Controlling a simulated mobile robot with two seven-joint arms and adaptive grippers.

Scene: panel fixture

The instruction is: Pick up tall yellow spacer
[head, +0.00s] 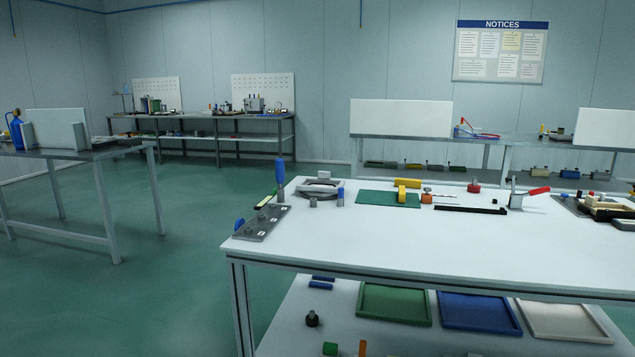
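A yellow piece (402,193) stands on the white-topped table, at the right end of a green mat (375,198). A yellow bar-like part (409,183) shows at its top; I cannot tell whether they are one thing. It is small at this distance, so I cannot tell for sure that it is the tall yellow spacer. Neither of my grippers is in view.
The white-topped table (400,255) has a wide clear front. A grey plate (262,223) and a blue-handled tool (280,171) are at its left, a red-handled clamp (516,199) at its right. Green (362,289), blue (443,299) and white trays (526,312) lie below.

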